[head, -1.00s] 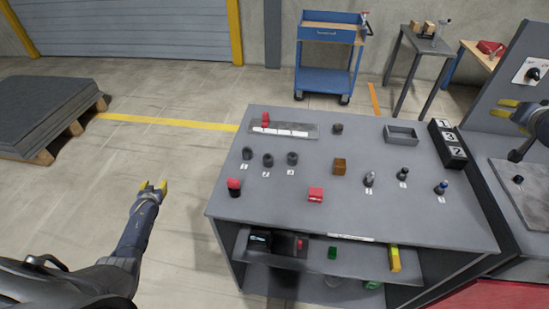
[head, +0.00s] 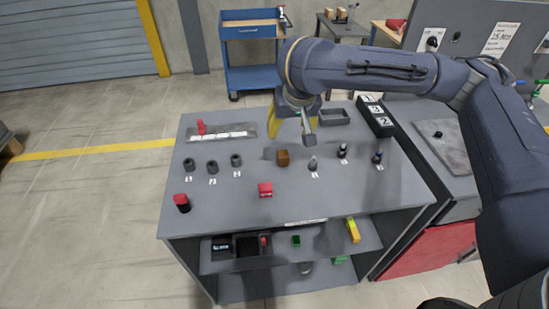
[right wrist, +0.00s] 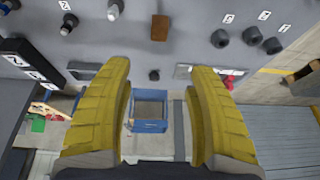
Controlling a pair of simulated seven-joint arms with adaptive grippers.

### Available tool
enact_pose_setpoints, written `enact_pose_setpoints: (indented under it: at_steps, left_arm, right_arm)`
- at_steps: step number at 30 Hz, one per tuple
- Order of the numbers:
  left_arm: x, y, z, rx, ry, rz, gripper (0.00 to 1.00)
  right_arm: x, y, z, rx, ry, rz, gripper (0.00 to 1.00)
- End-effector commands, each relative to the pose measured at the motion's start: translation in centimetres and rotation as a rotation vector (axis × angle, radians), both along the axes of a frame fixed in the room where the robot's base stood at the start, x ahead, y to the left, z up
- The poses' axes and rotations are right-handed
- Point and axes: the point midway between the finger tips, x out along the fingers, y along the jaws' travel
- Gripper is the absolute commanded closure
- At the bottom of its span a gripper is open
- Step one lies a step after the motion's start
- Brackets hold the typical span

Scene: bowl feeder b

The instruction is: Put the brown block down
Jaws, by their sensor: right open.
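The brown block (head: 283,157) sits on the grey table top, near the middle of the table. It also shows at the top of the right wrist view (right wrist: 160,27), beyond the fingertips and apart from them. My right gripper (head: 287,122) is above the back of the table, behind the block in the head view. Its two yellow fingers are spread wide with nothing between them in the right wrist view (right wrist: 160,72). The arm hides part of the gripper in the head view. My left gripper is not in view.
Dark numbered cylinders (head: 212,167) stand left of the block, and numbered pegs (head: 343,151) stand right of it. A grey tray (head: 335,121) and number box (head: 375,116) are at the back right.

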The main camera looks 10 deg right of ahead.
Motion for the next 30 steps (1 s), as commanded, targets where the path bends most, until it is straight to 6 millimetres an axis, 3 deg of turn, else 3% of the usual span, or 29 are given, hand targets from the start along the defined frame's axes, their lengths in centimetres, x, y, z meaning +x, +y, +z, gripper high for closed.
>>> enact_pose_setpoints:
  at_steps: [3, 6, 30]
  left_arm:
    - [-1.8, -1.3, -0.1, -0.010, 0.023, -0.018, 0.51]
    - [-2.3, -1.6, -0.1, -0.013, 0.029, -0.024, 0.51]
    - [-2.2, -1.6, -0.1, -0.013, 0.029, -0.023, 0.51]
  right_arm:
    - [-0.7, -0.1, -0.2, -0.023, 0.016, -0.001, 0.42]
    - [-0.8, -0.2, -0.8, -0.029, 0.022, -0.002, 0.42]
    - [2.8, -0.6, -9.6, -0.027, 0.024, -0.004, 0.42]
